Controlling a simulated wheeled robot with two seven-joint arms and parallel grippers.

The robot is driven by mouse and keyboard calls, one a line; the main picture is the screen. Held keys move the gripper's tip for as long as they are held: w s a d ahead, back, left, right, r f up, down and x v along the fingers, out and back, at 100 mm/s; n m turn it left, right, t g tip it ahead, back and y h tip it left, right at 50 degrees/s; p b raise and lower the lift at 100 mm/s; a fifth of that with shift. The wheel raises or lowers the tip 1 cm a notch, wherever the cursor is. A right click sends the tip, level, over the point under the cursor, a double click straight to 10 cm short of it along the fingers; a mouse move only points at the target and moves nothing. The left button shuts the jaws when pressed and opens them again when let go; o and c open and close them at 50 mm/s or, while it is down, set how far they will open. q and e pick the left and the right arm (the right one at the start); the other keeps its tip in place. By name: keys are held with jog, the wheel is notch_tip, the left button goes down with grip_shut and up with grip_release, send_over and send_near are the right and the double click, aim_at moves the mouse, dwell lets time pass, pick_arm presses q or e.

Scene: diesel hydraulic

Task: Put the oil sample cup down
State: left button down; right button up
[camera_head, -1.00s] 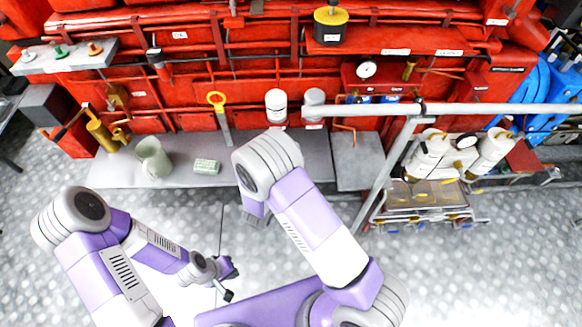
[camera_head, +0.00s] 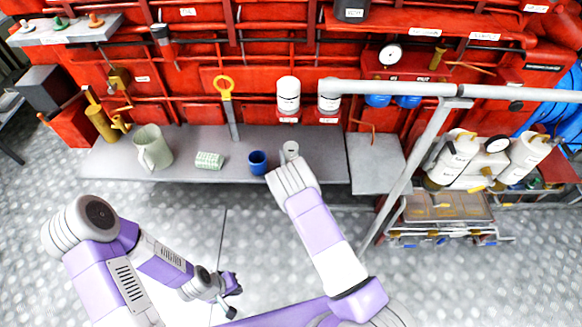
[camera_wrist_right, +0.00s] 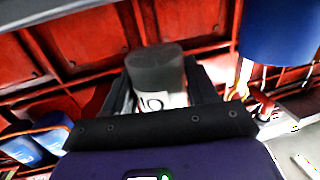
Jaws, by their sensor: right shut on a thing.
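My right gripper (camera_wrist_right: 155,95) is shut on a small cup (camera_wrist_right: 155,70), with dark fingers on both sides of it. I take this to be the oil sample cup. It is dark grey at one end and carries a white label with dark lettering, partly hidden. In the head view a small pale cylinder (camera_head: 290,150) shows just beyond my right arm, over the bench, apparently the same cup. My right fingers are hidden there. I cannot tell whether the cup touches the bench. My left gripper (camera_head: 234,293) is low over the floor, empty, its fingers apart.
The grey bench (camera_head: 325,172) holds a blue cup (camera_head: 258,162) close left of the pale cylinder, a green sponge-like block (camera_head: 209,160) and a pale green jug (camera_head: 152,148). A grey rail post (camera_head: 412,170) rises at the right.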

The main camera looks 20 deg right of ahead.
notch_tip(320, 180, down, 5)
jog(key=shift+r+b, duration=0.2)
jog(key=shift+b, duration=0.55)
jog(key=shift+r, duration=0.1)
jog(key=o, duration=1.2)
jog(key=shift+c, duration=0.2)
